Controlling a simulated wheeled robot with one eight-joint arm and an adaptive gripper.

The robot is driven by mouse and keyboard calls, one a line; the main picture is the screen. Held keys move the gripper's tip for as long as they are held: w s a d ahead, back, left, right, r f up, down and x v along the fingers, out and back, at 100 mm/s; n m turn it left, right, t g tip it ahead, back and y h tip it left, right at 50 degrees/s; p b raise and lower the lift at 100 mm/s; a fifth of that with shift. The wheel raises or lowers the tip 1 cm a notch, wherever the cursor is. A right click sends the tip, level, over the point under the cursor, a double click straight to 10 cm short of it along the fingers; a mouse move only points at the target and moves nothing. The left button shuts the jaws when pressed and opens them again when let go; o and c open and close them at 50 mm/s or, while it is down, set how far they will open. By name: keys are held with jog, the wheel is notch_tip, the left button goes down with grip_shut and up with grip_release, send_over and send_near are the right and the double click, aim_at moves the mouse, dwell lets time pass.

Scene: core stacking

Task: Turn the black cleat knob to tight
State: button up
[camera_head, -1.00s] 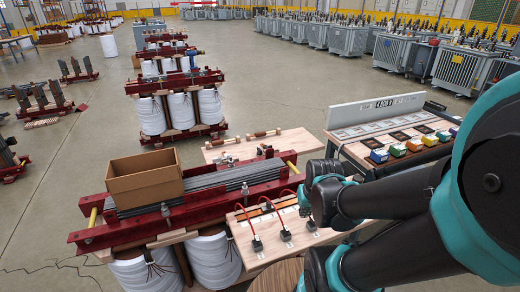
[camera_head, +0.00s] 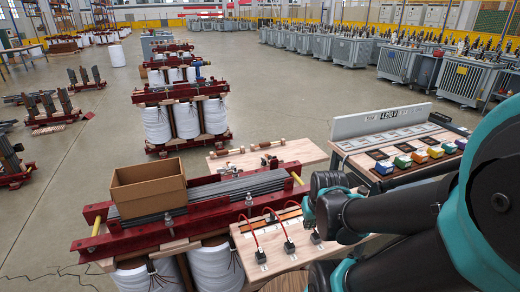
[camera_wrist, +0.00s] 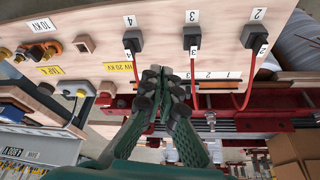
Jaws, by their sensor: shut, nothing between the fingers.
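A pale wooden board (camera_head: 275,269) on the red frame carries three black blocks with red cables, the nearest of them (camera_head: 260,257) at the left. In the wrist view the black blocks sit along the board, including a middle one (camera_wrist: 192,37) and a right one (camera_wrist: 254,38). I cannot tell which part is the black cleat knob. My gripper (camera_wrist: 153,76) is shut and empty, close to the board beside the left block (camera_wrist: 131,40). In the head view my gripper (camera_head: 311,220) is over the board's right end; its fingertips are hard to make out.
An open cardboard box (camera_head: 148,187) stands on the red-framed core (camera_head: 100,238). A table with coloured boxes (camera_head: 420,156) is at the right. Another board with a wooden rod (camera_head: 250,150) lies behind the core. Orange fittings (camera_wrist: 53,47) are left of my gripper.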

jog(key=shift+o, duration=1.1)
jog(key=shift+w+r, duration=0.15)
jog(key=shift+w, duration=0.05)
jog(key=shift+o, duration=0.6)
jog(key=w+r, duration=0.3)
jog(key=w, duration=0.5)
jog(key=w+a+r+g, duration=0.1)
jog(key=w+r, duration=0.3)
jog(key=w, duration=0.3)
jog(key=shift+w+a+n, duration=0.2)
jog(key=shift+w+n, duration=0.15)
jog(key=shift+n, duration=0.05)
jog(key=w+a+r+n+g, duration=0.15)
jog(key=w+r, duration=0.25)
jog(key=w, duration=1)
jog(key=n+g, duration=0.1)
jog(key=g, duration=0.1)
send_over(264, 159)
notch_tip(264, 159, down, 3)
notch_tip(264, 159, down, 17)
jog(key=shift+s+f, duration=0.1)
jog(key=shift+c, duration=0.4)
grip_shut()
